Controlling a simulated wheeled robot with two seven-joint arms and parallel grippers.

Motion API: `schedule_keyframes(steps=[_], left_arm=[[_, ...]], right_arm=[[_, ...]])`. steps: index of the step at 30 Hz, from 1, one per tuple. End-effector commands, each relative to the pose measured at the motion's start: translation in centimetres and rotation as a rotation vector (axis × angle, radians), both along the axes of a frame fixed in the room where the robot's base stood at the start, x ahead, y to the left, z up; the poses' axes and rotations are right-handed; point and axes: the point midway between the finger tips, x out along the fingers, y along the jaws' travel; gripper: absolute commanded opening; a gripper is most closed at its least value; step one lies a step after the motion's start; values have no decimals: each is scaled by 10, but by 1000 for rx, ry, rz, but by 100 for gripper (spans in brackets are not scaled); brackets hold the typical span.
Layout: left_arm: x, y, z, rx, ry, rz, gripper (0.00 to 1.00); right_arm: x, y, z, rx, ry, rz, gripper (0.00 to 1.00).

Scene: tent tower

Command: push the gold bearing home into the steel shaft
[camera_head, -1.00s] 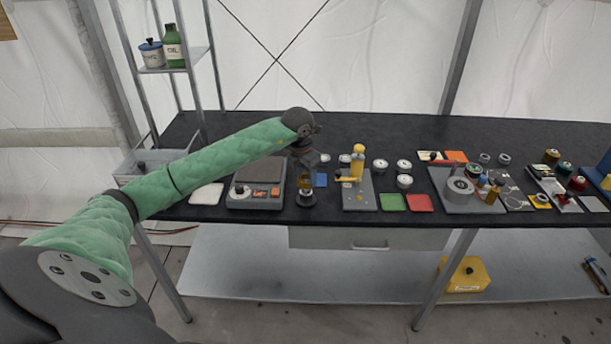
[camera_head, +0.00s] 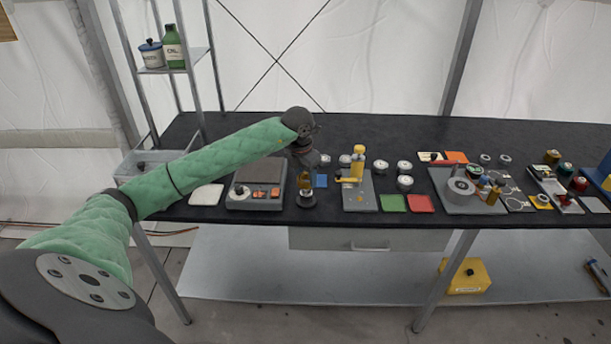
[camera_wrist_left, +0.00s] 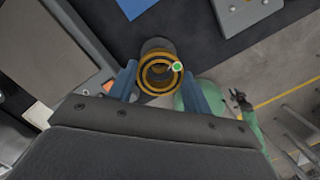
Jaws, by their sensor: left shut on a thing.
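The gold bearing (camera_wrist_left: 158,75) shows as gold rings between the two blue fingers of my left gripper (camera_wrist_left: 158,82) in the left wrist view. A grey round part, likely the steel shaft (camera_wrist_left: 157,45), shows just beyond it, partly hidden by the bearing. In the head view my left gripper (camera_head: 305,172) points down at the bench's front edge, shut on the gold piece above a dark round base (camera_head: 306,200). How deep the bearing sits cannot be told. Part of a green-sleeved arm of mine, likely the right, shows small in the left wrist view.
A grey scale (camera_head: 256,196) stands close left of my left gripper. A grey plate with a yellow upright tool (camera_head: 357,165) stands close to its right. Green (camera_head: 392,203) and red (camera_head: 420,203) trays lie further right. Several round parts and jars fill the right side.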

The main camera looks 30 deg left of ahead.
Motion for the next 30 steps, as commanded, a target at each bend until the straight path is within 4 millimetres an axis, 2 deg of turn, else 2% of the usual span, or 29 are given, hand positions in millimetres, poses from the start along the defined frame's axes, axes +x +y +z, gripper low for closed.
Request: schedule_keyframes(steps=[30], left_arm=[[0,0,-18,0,0,0,24]], right_arm=[[0,0,-16,0,0,0,36]])
